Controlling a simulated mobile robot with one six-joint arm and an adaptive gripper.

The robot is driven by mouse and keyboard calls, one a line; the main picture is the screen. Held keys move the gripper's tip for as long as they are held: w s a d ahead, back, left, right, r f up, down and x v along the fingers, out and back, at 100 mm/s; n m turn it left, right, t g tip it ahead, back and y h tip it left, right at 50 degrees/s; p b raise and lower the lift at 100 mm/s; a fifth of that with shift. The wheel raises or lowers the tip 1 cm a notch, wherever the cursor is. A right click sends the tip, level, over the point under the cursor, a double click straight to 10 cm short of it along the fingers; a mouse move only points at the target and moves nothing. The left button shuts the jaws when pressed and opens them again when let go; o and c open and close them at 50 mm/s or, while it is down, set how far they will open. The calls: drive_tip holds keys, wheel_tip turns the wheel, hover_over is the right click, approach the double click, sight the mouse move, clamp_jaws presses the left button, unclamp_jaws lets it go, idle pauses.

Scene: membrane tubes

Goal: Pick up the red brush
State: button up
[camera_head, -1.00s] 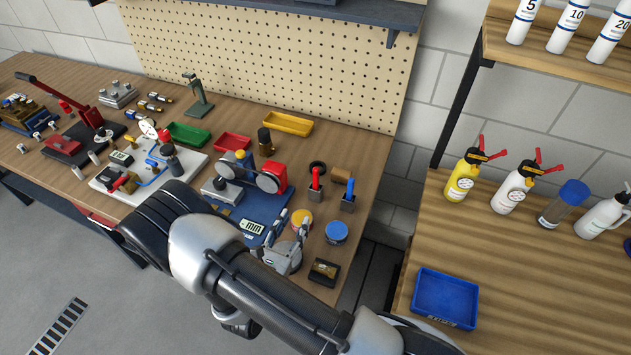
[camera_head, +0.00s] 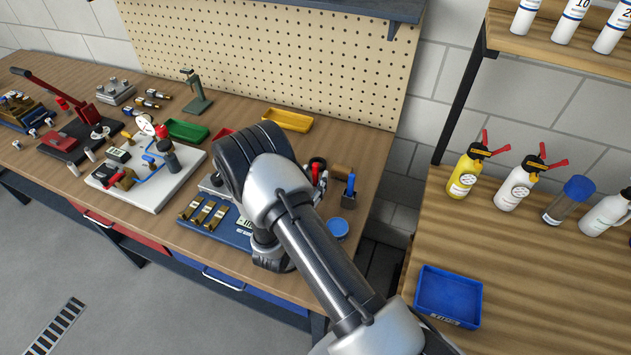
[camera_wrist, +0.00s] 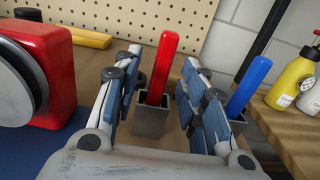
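The red brush (camera_wrist: 163,62) stands upright with its red handle up in a small grey holder (camera_wrist: 150,120) in the wrist view. In the head view only a bit of the red brush (camera_head: 314,168) shows past my arm. My gripper (camera_wrist: 160,64) is open, with blue-padded fingers to the left and right of the red handle. Gaps show between the handle and both fingers, so it holds nothing. The bristles are hidden in the holder.
A blue-handled brush (camera_wrist: 248,87) stands in its own holder just right of my right finger. A red machine part with a grey wheel (camera_wrist: 62,80) is close on the left. A yellow tray (camera_head: 288,120) and the pegboard (camera_head: 270,60) are behind.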

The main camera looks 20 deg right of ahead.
drive_tip(key=shift+x, duration=1.15)
clamp_jaws()
